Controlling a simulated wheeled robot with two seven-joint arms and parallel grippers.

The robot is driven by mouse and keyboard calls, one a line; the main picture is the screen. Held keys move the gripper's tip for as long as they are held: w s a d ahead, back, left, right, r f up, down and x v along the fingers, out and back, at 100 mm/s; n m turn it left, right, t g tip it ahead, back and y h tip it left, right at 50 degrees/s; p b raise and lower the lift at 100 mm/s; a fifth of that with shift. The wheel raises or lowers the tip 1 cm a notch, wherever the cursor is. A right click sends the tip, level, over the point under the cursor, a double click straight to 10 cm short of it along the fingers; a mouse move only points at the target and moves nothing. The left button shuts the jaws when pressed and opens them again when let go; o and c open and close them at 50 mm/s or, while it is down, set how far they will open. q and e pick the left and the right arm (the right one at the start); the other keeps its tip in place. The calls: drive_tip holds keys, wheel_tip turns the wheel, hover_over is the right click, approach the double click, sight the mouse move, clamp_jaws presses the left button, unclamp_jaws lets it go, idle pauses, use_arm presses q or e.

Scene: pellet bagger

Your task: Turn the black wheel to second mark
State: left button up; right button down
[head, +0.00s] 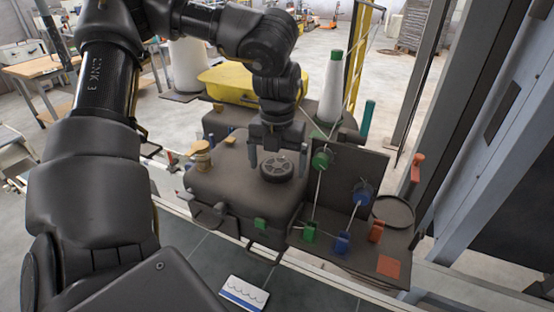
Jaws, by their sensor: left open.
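The black wheel (277,168), a round spoked disc, lies flat on top of a dark grey machine housing (235,187) in the middle of the head view. My left gripper (279,160) points down over the wheel with its two fingers apart, one near the wheel's left side and one near its right rear. I cannot tell whether either finger touches the rim. The marks for the wheel are too small to make out. My right gripper is not in view.
A yellow cover (240,82) is behind. A white card (244,294) lies in front.

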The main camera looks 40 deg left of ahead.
use_arm(q)
drive_tip(key=shift+s, duration=0.1)
drive_tip(key=shift+c, duration=1.1)
drive_tip(key=c, duration=0.8)
drive_tip(key=shift+o, duration=0.2)
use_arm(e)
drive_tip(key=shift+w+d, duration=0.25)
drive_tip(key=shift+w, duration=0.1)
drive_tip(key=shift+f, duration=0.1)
